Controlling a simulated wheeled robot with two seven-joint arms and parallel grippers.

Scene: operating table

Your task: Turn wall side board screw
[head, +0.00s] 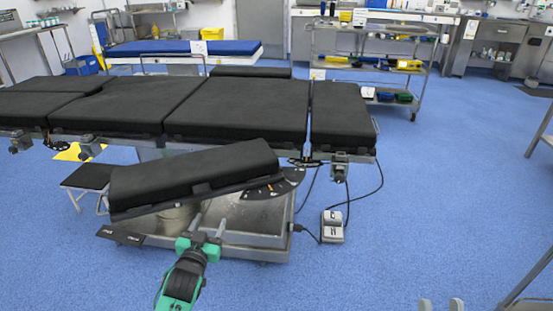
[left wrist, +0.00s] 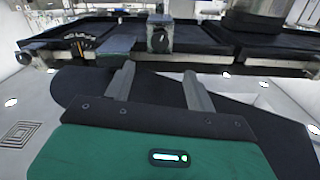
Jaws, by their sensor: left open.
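A black padded side board (head: 194,176) juts out in front of the operating table in the head view. A dark fan-shaped plate with white marks (head: 272,186) is at its right end. A clamp with a screw knob (head: 339,168) sits on the table rail to the right. In the left wrist view a clamp with a dark round knob (left wrist: 158,39) shows beyond the fingers; I cannot tell which clamp it is. My left gripper (head: 210,221) is open and empty, in front of the board and apart from it.
The black operating table (head: 240,105) spans the left and middle. More clamps (head: 90,146) sit on its left rail. A foot pedal (head: 332,226) with cables lies on the floor. A trolley (head: 370,68) stands behind. The blue floor at the right is mostly clear.

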